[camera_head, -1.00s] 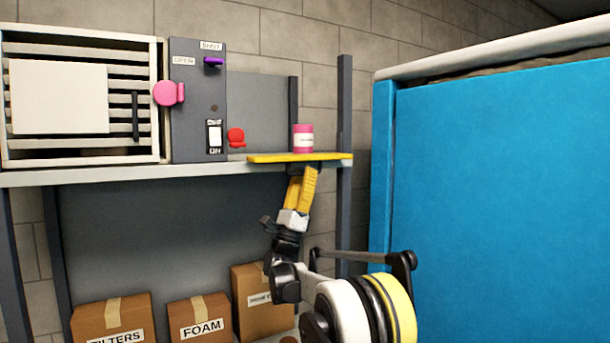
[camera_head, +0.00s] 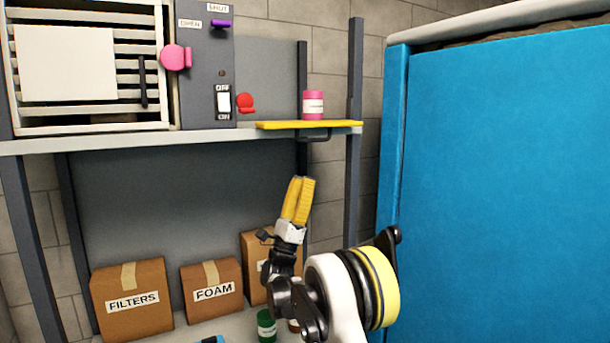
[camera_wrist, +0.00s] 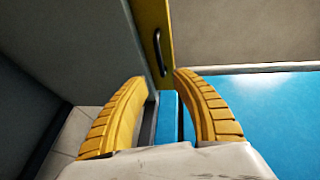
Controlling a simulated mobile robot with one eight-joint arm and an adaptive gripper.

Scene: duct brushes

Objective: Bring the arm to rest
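My gripper (camera_head: 299,181) has yellow ribbed fingers and points upward in the head view, below the yellow board (camera_head: 285,125) and apart from it. In the wrist view its two fingers (camera_wrist: 160,78) stand apart with nothing held between them. My arm is bent, with the gripper raised in front of the shelving. The yellow board lies at the right end of the shelf, a dark handle (camera_head: 315,138) under it. The board and handle (camera_wrist: 158,52) also show beyond the fingertips in the wrist view. A pink can (camera_head: 313,105) stands upright on the board.
A shelf (camera_head: 120,142) carries a slatted vent box (camera_head: 155,70) and a grey switch panel (camera_head: 205,95). Boxes marked FILTERS (camera_head: 130,318) and FOAM (camera_head: 212,310) and a green can (camera_head: 267,326) stand below. A large blue panel (camera_head: 510,180) bounds the right side.

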